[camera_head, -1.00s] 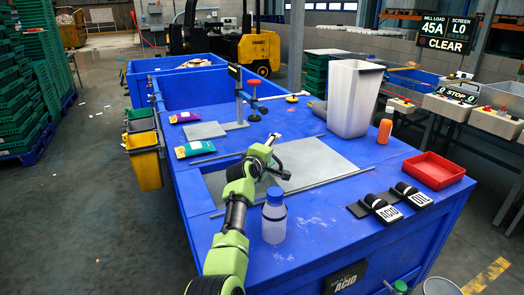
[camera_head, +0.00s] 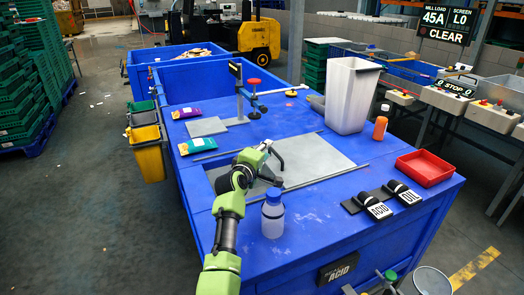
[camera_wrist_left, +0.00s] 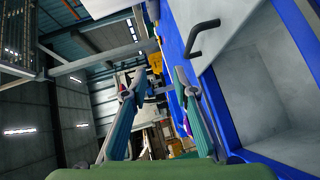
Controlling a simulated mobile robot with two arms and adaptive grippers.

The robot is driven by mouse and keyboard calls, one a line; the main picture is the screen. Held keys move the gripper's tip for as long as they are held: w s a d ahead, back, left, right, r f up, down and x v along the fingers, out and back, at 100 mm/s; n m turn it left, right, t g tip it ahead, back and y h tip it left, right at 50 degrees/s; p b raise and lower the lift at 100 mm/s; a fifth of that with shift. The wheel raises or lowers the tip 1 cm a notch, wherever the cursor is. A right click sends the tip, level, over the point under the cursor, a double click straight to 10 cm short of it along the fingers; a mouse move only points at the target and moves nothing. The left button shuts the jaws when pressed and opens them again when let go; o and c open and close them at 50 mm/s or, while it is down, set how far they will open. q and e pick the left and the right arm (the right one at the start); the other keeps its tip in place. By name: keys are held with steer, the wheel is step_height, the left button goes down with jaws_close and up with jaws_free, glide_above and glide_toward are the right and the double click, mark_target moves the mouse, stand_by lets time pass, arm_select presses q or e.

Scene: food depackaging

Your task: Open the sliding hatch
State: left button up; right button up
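The sliding hatch is a flat grey plate (camera_head: 318,160) set in the blue table top. A dark bent handle (camera_wrist_left: 203,38) stands on it near its left end. Beside the plate, a recessed grey opening (camera_wrist_left: 272,78) shows in the left wrist view, so the hatch is partly open. My left gripper (camera_head: 266,147) is just above the plate, close to the handle. In the left wrist view its two fingers (camera_wrist_left: 156,82) are spread with nothing between them. The handle is to the right of the fingers, outside them. I cannot make out my right gripper.
A clear bottle with a blue cap (camera_head: 273,216) stands close to my left arm. A grey bin (camera_head: 350,95), an orange bottle (camera_head: 380,128) and a red tray (camera_head: 425,168) stand to the right. A post with a red knob (camera_head: 253,85) is behind the hatch.

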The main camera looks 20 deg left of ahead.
arm_select(q)
steer(key=shift+s+d+r+p, duration=0.15)
steer(key=shift+s+p, duration=0.45)
steer(key=shift+s, duration=0.3)
steer(key=shift+s+a+r+p, duration=0.1)
steer(key=shift+s+p, duration=0.45)
steer(key=shift+s, duration=0.3)
